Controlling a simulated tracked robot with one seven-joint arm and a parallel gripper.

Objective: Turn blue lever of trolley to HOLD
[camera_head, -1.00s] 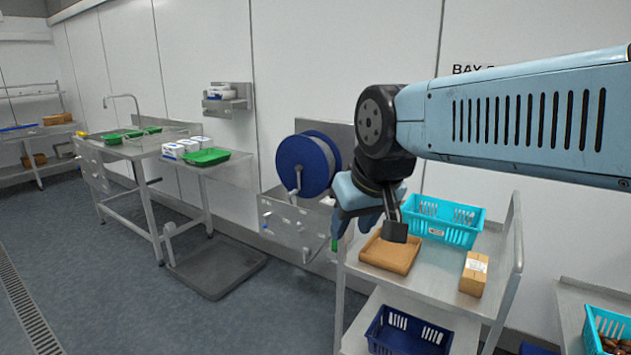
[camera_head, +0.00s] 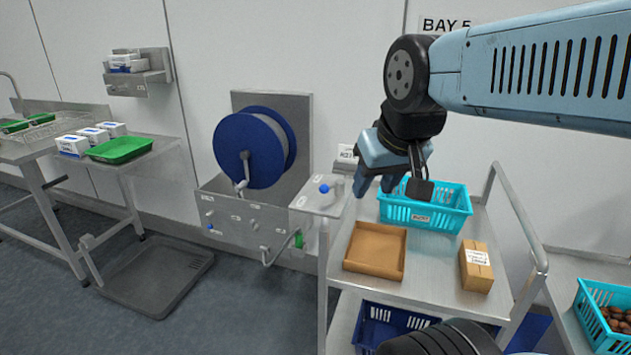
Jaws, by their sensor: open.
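The trolley (camera_head: 323,280) stands right of centre, with a small grey panel (camera_head: 318,204) at its upper left corner. A lever with a round blue knob (camera_head: 325,188) sits on this panel. Small labels lie beside it, too small to read, so I cannot tell which position it points to. My gripper (camera_head: 376,187) is open and empty, pointing down, to the right of the blue knob and apart from it in the picture. It hides part of the turquoise basket behind it.
The trolley top holds a brown tray (camera_head: 374,229), a turquoise basket (camera_head: 448,224) and a small carton (camera_head: 476,268).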

